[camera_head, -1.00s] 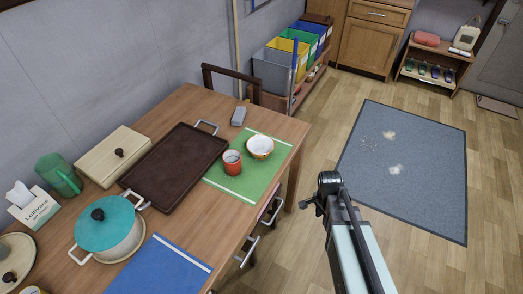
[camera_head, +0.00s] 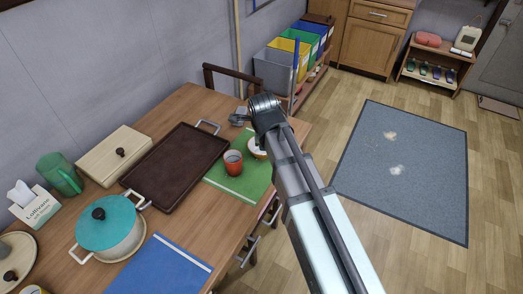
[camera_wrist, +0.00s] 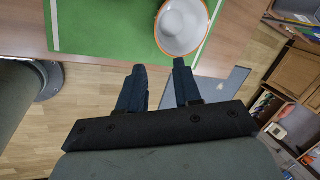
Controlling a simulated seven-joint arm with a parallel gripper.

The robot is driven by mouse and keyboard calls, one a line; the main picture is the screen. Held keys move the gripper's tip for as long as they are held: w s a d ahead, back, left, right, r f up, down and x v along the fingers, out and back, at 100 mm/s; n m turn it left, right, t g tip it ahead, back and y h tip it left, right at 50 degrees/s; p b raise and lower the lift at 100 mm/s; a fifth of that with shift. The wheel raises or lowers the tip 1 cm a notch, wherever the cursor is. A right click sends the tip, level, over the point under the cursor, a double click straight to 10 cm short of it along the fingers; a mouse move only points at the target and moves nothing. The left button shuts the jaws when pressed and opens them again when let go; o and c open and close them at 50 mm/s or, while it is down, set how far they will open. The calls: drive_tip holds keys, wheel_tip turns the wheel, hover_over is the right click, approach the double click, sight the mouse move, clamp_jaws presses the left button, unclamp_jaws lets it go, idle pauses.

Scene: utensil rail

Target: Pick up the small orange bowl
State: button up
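The small orange bowl (camera_wrist: 182,27) has a white inside and an orange rim, and stands upright on the green mat (camera_wrist: 100,30) in the wrist view. In the head view only the left part of the bowl (camera_head: 256,150) shows; my arm hides the rest. My gripper (camera_wrist: 160,72) is open and empty, its two dark fingers apart. In the wrist view the fingertips lie just below the bowl's rim, the right one closest to it.
A red cup (camera_head: 233,163) stands on the mat just left of the bowl. A dark brown tray (camera_head: 172,168) lies farther left. A teal-lidded pot (camera_head: 108,228) and a blue mat (camera_head: 160,268) are nearer the front. A chair (camera_head: 226,72) stands behind the table.

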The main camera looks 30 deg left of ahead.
sight(262, 154)
drive_tip(key=shift+a+x, duration=0.2)
drive_tip(key=shift+x, duration=3.05)
drive_tip(key=shift+a+x, duration=0.2)
drive_tip(key=shift+x, duration=3.1)
drive_tip(key=shift+s, duration=0.1)
clamp_jaws()
drive_tip(key=shift+r, duration=0.1)
